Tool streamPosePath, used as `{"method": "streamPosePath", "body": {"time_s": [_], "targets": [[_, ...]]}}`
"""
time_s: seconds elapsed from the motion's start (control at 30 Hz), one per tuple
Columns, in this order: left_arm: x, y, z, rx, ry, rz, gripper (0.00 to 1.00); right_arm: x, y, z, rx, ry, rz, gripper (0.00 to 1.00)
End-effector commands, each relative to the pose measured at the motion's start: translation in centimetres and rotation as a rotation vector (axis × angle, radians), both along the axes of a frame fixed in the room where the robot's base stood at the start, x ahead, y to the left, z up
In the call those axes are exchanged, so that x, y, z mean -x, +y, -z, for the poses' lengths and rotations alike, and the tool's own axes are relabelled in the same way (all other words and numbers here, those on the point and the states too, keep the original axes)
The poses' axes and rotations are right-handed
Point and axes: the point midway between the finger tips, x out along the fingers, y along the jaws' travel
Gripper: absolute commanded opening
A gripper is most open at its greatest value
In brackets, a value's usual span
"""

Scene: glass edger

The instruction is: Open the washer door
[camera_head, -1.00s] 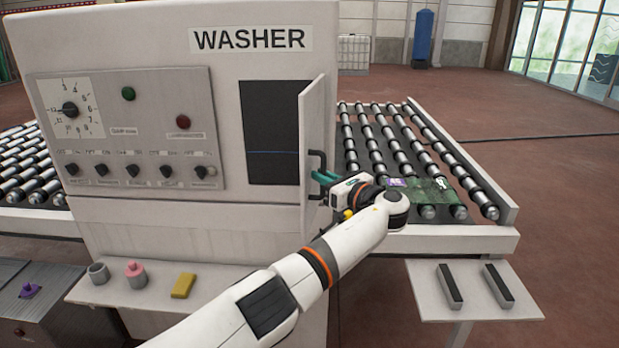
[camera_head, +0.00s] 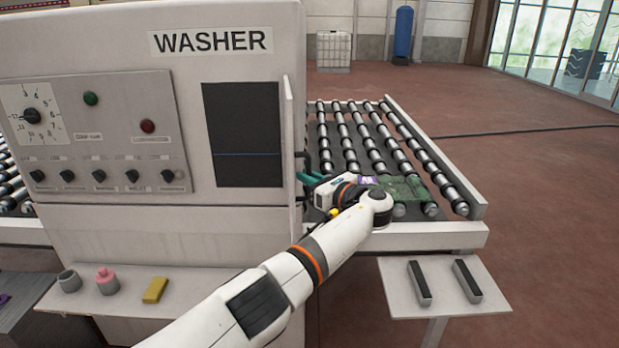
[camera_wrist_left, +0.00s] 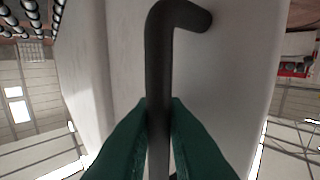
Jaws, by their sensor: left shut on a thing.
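The white washer (camera_head: 230,110) stands at the left and centre of the head view, with a dark window (camera_head: 243,130). Its white door (camera_head: 288,145) stands swung out at the window's right side, seen nearly edge-on. The door's black handle (camera_head: 303,160) sits on its right face. My left gripper (camera_head: 308,178) is shut on this handle. In the left wrist view, the green fingers (camera_wrist_left: 158,130) close on both sides of the black bar (camera_wrist_left: 159,75). My right gripper is not in view.
A roller conveyor (camera_head: 370,150) with a green glass sheet (camera_head: 400,188) lies right of the door, close to my left wrist. A small side table (camera_head: 445,300) holds two black bars.

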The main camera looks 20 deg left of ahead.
Motion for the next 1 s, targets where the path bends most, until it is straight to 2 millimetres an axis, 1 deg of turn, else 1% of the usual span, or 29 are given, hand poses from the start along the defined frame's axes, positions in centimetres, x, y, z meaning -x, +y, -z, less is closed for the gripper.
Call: {"method": "streamPosePath", "body": {"time_s": [0.03,0.07,0.33,0.47,0.57,0.8,0.9,1.0], "targets": [[0.0,0.1,-0.2,-0.002,-0.003,-0.001,0.14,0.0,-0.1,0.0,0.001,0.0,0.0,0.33],[0.0,0.1,-0.2,-0.002,-0.003,-0.001,0.18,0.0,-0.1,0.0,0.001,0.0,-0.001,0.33],[0.0,0.0,-0.1,0.0,-0.001,-0.001,0.18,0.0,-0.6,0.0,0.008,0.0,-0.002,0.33],[0.4,-0.8,0.0,-0.001,-0.002,0.0,0.18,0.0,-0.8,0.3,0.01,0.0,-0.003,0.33],[1.2,-2.2,0.2,0.001,-0.003,0.002,0.18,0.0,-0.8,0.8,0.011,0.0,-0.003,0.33],[3.8,-6.7,0.3,0.001,-0.003,0.002,0.18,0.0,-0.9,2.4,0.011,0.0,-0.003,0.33],[4.7,-8.3,0.2,0.001,-0.003,0.001,0.18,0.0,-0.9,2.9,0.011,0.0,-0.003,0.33],[5.3,-9.3,0.1,-0.001,-0.003,0.0,0.18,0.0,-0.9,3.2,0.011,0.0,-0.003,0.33]]}}
